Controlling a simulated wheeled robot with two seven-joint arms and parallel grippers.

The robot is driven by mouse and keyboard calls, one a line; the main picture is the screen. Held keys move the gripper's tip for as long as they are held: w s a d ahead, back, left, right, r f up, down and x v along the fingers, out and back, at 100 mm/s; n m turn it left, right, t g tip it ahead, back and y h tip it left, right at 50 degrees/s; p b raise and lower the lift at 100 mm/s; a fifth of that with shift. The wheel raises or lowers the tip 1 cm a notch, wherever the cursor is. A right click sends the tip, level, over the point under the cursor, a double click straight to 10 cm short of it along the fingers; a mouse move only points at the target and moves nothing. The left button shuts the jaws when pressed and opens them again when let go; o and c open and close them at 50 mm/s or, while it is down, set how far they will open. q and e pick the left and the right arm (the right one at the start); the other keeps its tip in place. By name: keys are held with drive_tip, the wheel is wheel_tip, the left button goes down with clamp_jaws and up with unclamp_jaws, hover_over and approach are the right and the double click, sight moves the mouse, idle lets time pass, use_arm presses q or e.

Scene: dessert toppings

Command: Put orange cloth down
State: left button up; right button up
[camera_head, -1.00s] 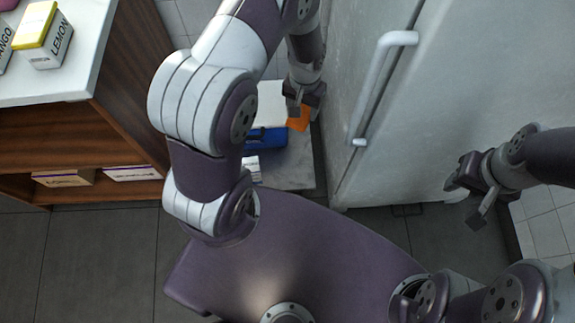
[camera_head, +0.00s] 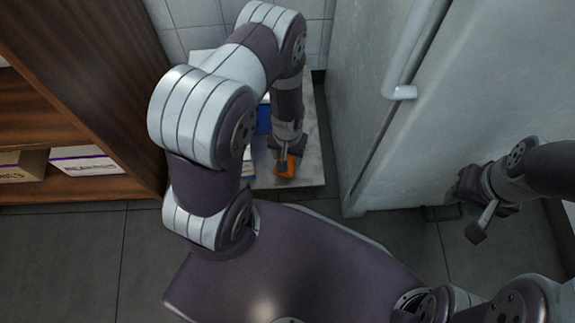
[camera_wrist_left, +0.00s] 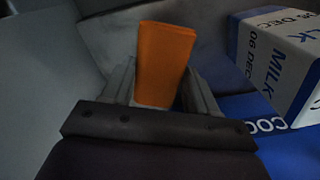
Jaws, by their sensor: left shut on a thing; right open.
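The orange cloth (camera_head: 285,167) is a small folded piece. My left gripper (camera_head: 286,156) is shut on it, over the grey slab (camera_head: 307,140) between the wooden shelf and the fridge. In the left wrist view the cloth (camera_wrist_left: 163,62) stands up between the two fingers of my left gripper (camera_wrist_left: 161,88). I cannot tell whether the cloth touches the slab. My right gripper (camera_head: 474,208) is open and empty in front of the fridge at the right.
A blue box (camera_wrist_left: 240,112) and a white and blue milk carton (camera_wrist_left: 277,55) are close to the right of my left gripper in the wrist view. The fridge (camera_head: 375,150) stands right of the slab, the wooden shelf (camera_head: 100,80) left. The slab's front right part is clear.

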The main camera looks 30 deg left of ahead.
use_arm(q)
wheel_tip(320, 180, down, 4)
drive_tip(key=shift+f+b, duration=0.15)
drive_tip(key=shift+b, duration=0.95)
drive_tip(key=shift+r, duration=0.2)
drive_tip(key=shift+f, duration=0.15)
use_arm(e)
wheel_tip(320, 180, down, 3)
use_arm(q)
drive_tip(key=o, duration=0.9)
drive_tip(key=shift+o, duration=0.2)
wheel_tip(320, 180, up, 14)
drive_tip(key=f+p, duration=0.1)
drive_tip(key=p, duration=0.8)
wheel_tip(320, 180, up, 16)
drive_tip(key=m+t, duration=0.1)
hover_over(287, 157)
drive_tip(key=d, duration=0.2)
drive_tip(key=s+r+m, duration=0.1)
drive_tip(key=s+r, duration=0.3)
drive_tip(key=r, duration=0.2)
drive_tip(key=shift+s+d, duration=0.15)
drive_tip(key=shift+d, duration=0.15)
use_arm(e)
wheel_tip(287, 157, up, 9)
drive_tip(key=shift+f, duration=0.15)
